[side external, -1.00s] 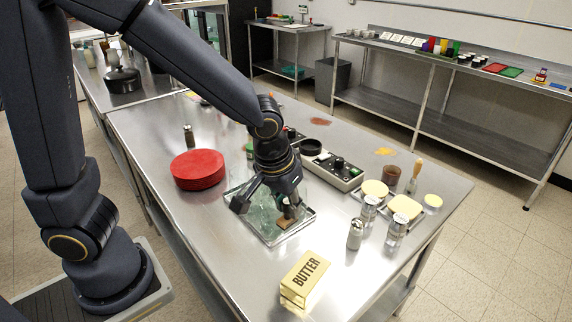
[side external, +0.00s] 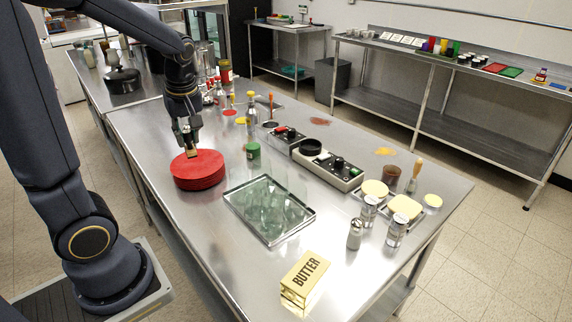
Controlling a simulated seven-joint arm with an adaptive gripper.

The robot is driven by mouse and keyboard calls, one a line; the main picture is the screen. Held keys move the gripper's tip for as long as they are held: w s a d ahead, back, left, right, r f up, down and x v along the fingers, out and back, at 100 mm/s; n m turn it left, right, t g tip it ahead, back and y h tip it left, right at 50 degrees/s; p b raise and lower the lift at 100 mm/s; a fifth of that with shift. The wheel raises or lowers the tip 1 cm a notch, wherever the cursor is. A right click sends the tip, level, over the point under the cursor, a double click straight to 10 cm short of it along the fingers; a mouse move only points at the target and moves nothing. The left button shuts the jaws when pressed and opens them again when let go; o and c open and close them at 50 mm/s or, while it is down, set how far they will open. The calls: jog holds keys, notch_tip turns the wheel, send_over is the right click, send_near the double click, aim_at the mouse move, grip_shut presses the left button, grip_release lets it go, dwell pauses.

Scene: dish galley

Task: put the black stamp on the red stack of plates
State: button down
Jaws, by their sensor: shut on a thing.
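The red stack of plates (side external: 203,176) is a round, thick red pile on the steel table, left of the glass tray. My gripper (side external: 188,148) points down over the far left part of its top. It is shut on a small tan-brown block, the stamp (side external: 192,154), held at the stack's top surface. Its black part is not clear at this size. I cannot tell whether the stamp touches the top plate or is just above it.
A metal-rimmed tray (side external: 269,242) with clear greenish glassware stands right of the stack. A green can (side external: 253,151) stands close to the stack's right. A butter box (side external: 304,277) lies near the front edge. Burner units (side external: 328,168) stand behind the tray. Bare steel lies left of the tray.

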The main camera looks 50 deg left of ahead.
jog(key=s+a+n, duration=0.3)
jog(key=s+a, duration=0.2)
jog(key=a, duration=0.1)
send_near(194, 160)
jog(key=shift+a+f+g, duration=0.2)
jog(key=shift+a+g, duration=0.1)
jog(key=shift+a, duration=0.05)
jog(key=shift+w+a+f, duration=0.1)
jog(key=shift+w+f, duration=0.05)
jog(key=shift+f, duration=1.65)
jog(key=shift+f, duration=0.15)
jog(key=c, duration=1)
grip_release()
